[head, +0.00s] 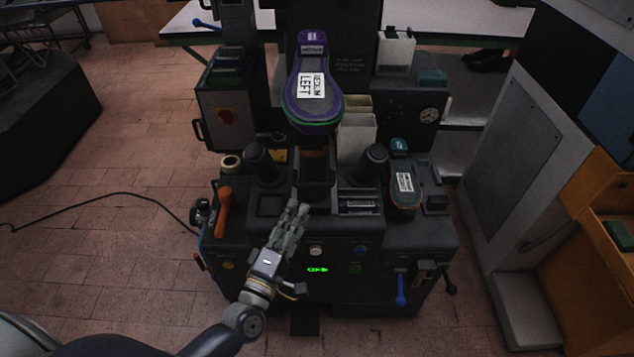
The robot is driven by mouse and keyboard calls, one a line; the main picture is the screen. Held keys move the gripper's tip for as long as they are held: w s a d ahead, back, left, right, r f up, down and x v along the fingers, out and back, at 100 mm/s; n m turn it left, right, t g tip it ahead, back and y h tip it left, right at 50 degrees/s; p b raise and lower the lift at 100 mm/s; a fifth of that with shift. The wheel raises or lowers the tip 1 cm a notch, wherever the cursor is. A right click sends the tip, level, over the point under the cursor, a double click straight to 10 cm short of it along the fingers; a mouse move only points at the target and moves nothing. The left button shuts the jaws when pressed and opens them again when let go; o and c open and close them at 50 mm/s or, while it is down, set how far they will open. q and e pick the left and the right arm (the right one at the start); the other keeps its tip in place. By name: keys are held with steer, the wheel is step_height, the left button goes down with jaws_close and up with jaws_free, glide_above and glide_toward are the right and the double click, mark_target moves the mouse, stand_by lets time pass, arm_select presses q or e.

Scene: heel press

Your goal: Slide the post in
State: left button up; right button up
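A purple shoe form (313,112) with a green lower edge and a white label reading "LEFT" stands upright at the middle of the press (335,235). Below it is a dark post (315,168) with a brownish band; how deep it sits in the machine cannot be made out. My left gripper (297,207) is in front of and below the post, over the front edge of the press. Its fingers point up toward the post and are close together; whether they touch anything is unclear. My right gripper is out of view.
Two black cylinders (262,163) (371,164) flank the post. A second labelled form (404,188) lies on the right of the press. An orange handle (223,211) stands at the left, a blue lever (401,288) at front right. A grey cabinet (525,170) stands at right.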

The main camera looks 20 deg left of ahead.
mark_target(312, 183)
arm_select(q)
steer(key=p+x, duration=0.1)
steer(key=x, duration=0.8)
steer(key=shift+w, duration=0.35)
steer(key=shift+c, duration=0.5)
jaws_close()
